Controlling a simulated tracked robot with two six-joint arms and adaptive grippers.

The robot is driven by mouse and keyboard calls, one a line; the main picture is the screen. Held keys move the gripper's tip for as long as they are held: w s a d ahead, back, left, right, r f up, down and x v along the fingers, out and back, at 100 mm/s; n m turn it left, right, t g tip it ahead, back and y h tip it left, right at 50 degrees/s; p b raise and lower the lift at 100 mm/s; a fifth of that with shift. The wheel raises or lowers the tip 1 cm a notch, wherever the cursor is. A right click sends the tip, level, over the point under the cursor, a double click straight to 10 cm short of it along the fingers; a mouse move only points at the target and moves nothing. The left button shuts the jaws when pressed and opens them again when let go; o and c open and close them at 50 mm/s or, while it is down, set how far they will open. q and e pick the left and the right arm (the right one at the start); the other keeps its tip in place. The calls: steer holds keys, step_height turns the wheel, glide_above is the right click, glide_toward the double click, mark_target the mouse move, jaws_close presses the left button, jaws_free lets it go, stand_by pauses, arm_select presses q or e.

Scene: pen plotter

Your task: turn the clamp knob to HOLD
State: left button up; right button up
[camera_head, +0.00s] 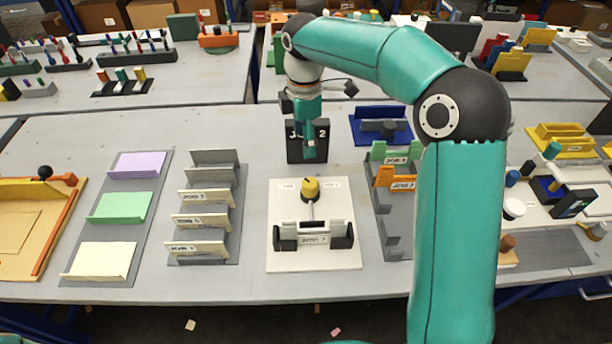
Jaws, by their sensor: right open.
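The clamp knob (311,189) is yellow with a dark mark on top. It sits on a pale plate (342,258) in the middle of the table. Small labels lie on either side of it, too small to read. A grey bar runs from the knob towards a holder with black ends and a white tag (313,240) at the front. My right gripper (309,152) points down above and behind the knob, apart from it, open and with nothing visible in it. It partly hides a black block (294,152) with white lettering. My left gripper is out of view.
A grey rack with several labelled holders (203,221) stands left of the plate. Another rack with green and orange holders (398,180) stands to the right, partly hidden by my right arm. A blue tray (368,112) lies behind. Bare table shows in narrow strips beside the plate.

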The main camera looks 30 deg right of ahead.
mark_target(310, 182)
steer(key=f, duration=1)
steer(key=d+f, duration=0.1)
steer(key=f, duration=0.5)
steer(key=shift+s+f, duration=0.1)
steer(key=shift+s, duration=0.3)
steer(key=c, duration=1.1)
steer(key=shift+c, duration=0.2)
